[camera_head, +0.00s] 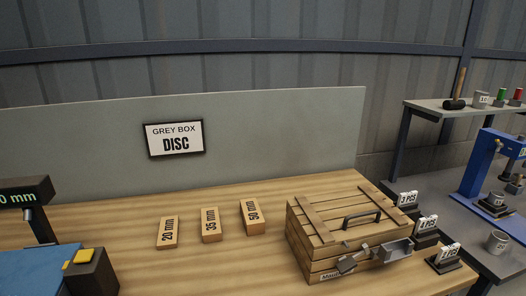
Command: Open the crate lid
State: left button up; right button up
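The wooden crate (312,262) stands on the right part of the wooden table. Its slatted lid (335,212) is closed and lies flat on top, with two cross battens and a dark handle (361,219) near its middle. Grey metal pieces are at the crate's front: a small angled one (348,263) and a larger box-like one (397,250). I cannot tell whether they are latches or separate parts. A label at the crate's lower front is only partly readable. Neither of my grippers is in view.
Wooden blocks marked 20 mm (168,233), 35 mm (210,226) and 50 mm (252,217) lie left of the crate. Small number signs (427,225) stand at its right. A device with a yellow button (84,256) is at left. A sign (174,139) hangs on the back panel.

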aim_at(343, 216)
jog(key=z, duration=0.95)
jog(key=i, duration=0.35)
jog(key=u, duration=1.15)
